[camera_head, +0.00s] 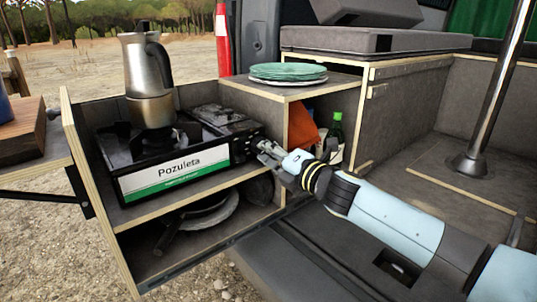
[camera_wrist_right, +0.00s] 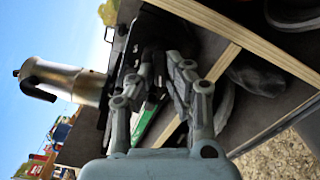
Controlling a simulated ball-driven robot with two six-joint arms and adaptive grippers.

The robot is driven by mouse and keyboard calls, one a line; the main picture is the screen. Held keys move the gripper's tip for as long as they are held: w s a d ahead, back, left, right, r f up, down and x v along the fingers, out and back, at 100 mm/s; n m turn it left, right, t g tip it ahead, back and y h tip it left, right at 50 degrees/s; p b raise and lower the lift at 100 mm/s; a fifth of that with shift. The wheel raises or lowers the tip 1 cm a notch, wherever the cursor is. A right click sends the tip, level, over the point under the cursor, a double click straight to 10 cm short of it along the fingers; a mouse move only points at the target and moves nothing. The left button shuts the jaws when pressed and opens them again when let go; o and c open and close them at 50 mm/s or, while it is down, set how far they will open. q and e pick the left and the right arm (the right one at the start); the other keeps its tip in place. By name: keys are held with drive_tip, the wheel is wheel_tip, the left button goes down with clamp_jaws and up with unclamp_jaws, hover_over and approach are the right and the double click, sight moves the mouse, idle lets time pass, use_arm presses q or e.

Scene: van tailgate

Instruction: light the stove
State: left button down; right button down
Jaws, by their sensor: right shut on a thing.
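The stove (camera_head: 165,184) is a black camping burner with a white and green "Pozuleta" label on its front. It sits on the upper shelf of the pull-out kitchen box. A steel moka pot (camera_head: 148,80) stands upright on its burner; it also shows in the wrist view (camera_wrist_right: 68,82), turned sideways. My right gripper (camera_head: 262,150) is at the stove's right front end, shut on the stove knob, which its fingers mostly hide. The fingers (camera_wrist_right: 165,75) also show in the wrist view against the dark stove end. I see no flame under the pot. My left gripper is out of view.
Green plates (camera_head: 288,71) are stacked on the box top to the right. Below them are an orange cloth (camera_head: 303,130) and a green bottle (camera_head: 335,129). Pans (camera_head: 205,212) lie on the lower shelf. A wooden divider stands close by my right gripper.

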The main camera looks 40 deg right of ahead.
drive_tip(key=shift+f+n, duration=0.1)
drive_tip(key=shift+n, duration=0.5)
drive_tip(key=c, duration=1.4)
unclamp_jaws()
drive_tip(key=shift+o, duration=0.3)
